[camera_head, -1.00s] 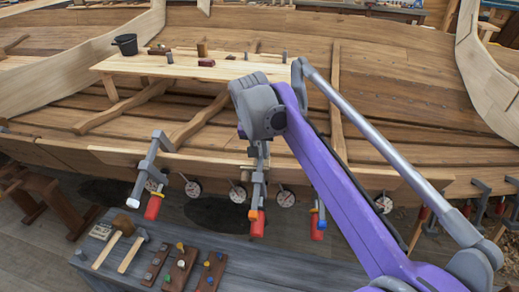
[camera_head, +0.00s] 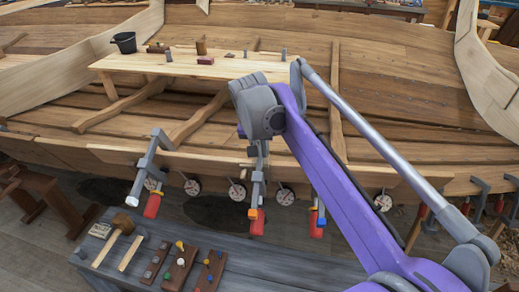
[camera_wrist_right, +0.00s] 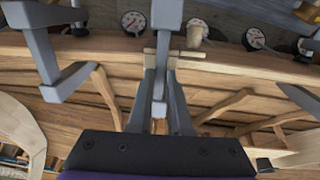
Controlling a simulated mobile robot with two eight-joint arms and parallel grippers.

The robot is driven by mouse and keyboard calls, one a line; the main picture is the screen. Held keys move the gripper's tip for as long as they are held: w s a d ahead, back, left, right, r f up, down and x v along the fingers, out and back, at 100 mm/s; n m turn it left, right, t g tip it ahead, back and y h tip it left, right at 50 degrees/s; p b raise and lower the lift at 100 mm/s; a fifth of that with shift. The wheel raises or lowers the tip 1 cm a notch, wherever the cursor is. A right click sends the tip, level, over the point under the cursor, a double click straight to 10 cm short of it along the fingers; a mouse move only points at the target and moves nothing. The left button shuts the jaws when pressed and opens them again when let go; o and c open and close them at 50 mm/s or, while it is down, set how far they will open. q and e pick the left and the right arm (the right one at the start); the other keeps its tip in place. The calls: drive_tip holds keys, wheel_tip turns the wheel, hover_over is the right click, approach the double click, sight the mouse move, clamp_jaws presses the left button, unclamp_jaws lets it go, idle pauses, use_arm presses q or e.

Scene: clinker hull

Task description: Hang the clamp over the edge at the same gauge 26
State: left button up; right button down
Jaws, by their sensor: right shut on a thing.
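My right gripper (camera_head: 259,148) is shut on a grey clamp (camera_head: 257,185) with a red handle (camera_head: 257,225) and an orange piece. The clamp hangs upright in front of the hull's top edge plank (camera_head: 330,178). In the right wrist view, the fingers (camera_wrist_right: 160,105) close around the clamp's grey bar (camera_wrist_right: 167,20), close to the edge plank. I cannot tell whether the clamp touches the plank. Round white gauges (camera_head: 285,197) line the outside below the edge; their numbers are too small to read. My left gripper is out of view.
A grey clamp with a red handle (camera_head: 147,175) hangs on the edge to the left, and another (camera_head: 317,222) is close on the right. A plank table (camera_head: 225,70) stands inside the hull.

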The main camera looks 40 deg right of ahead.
drive_tip(key=shift+s+a, duration=0.15)
idle(0.3)
drive_tip(key=c, duration=0.8)
unclamp_jaws()
drive_tip(key=shift+f, duration=0.1)
drive_tip(key=shift+o, duration=0.2)
drive_tip(key=p+v, duration=0.1)
drive_tip(key=v, duration=1)
drive_tip(key=shift+f, duration=0.1)
drive_tip(key=s+a+f+n+t+y+p, duration=0.1)
drive_tip(key=s+a+f+n, duration=0.2)
drive_tip(key=s+a+f, duration=0.2)
drive_tip(key=s+a+f+n+t+y+p, duration=0.1)
drive_tip(key=s+a+f+n, duration=0.2)
drive_tip(key=f, duration=0.8)
drive_tip(key=s+a+f+n+t+y+p, duration=0.1)
drive_tip(key=s+a+f+n+p, duration=0.1)
drive_tip(key=s+a+f, duration=0.5)
drive_tip(key=shift+s+a+f+n, duration=0.25)
drive_tip(key=shift+s+f+n, duration=0.1)
drive_tip(key=shift+f+n, duration=0.2)
